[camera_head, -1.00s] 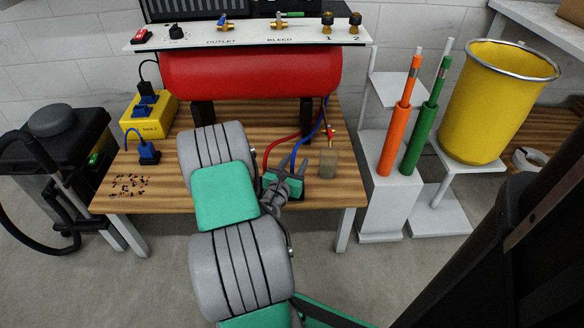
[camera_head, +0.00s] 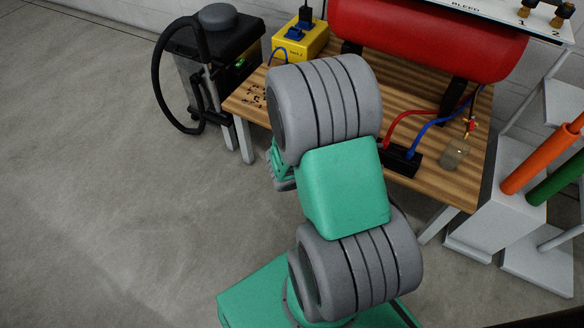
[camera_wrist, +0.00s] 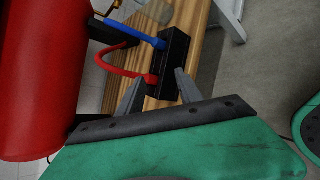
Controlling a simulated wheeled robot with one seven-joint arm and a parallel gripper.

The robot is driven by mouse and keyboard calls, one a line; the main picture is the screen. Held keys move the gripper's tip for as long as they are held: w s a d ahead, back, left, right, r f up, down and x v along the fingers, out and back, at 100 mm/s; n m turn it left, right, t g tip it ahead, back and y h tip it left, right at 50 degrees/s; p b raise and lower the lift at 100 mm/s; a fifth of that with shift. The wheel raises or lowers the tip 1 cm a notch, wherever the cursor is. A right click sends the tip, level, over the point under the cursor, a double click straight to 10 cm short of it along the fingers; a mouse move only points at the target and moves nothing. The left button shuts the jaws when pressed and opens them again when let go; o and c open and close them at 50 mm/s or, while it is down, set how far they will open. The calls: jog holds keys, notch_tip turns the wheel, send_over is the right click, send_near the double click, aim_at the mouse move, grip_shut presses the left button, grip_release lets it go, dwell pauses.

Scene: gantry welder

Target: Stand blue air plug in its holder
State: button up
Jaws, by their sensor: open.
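A black block-shaped holder (camera_head: 402,160) lies on the wooden bench, and it also shows in the wrist view (camera_wrist: 176,62). The blue air plug (camera_wrist: 157,42), at the end of a blue hose (camera_head: 432,123), meets one end of the holder. A red plug (camera_wrist: 150,78) on a red hose meets it farther along. Both appear seated, though the fit is too small to tell. My gripper (camera_wrist: 160,77) is open in the wrist view, its fingers pointing toward the holder and apart from the blue plug. In the head view my arm hides most of the gripper.
The red tank (camera_head: 425,38) stands over the back of the bench (camera_head: 425,186). A clear cup (camera_head: 454,155) sits right of the holder. A yellow socket box (camera_head: 300,42) is at the back left, a black vacuum (camera_head: 215,60) beyond. Orange (camera_head: 540,160) and green tubes stand right. Floor at left is clear.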

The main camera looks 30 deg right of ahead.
jog(key=w+a+m+t+y, duration=0.2)
jog(key=w+a+m+y, duration=0.3)
jog(key=a, duration=0.5)
jog(key=a+r+m+y, duration=0.1)
jog(key=a+r+y, duration=0.2)
jog(key=a, duration=0.9)
jog(key=w+a+r+m+y, duration=0.1)
jog(key=a+r+y, duration=0.3)
jog(key=a, duration=0.9)
jog(key=shift+w+r+m, duration=0.3)
jog(key=shift+r+m, duration=0.2)
jog(key=shift+r, duration=0.25)
jog(key=shift+d, duration=0.1)
jog(key=shift+c, duration=0.6)
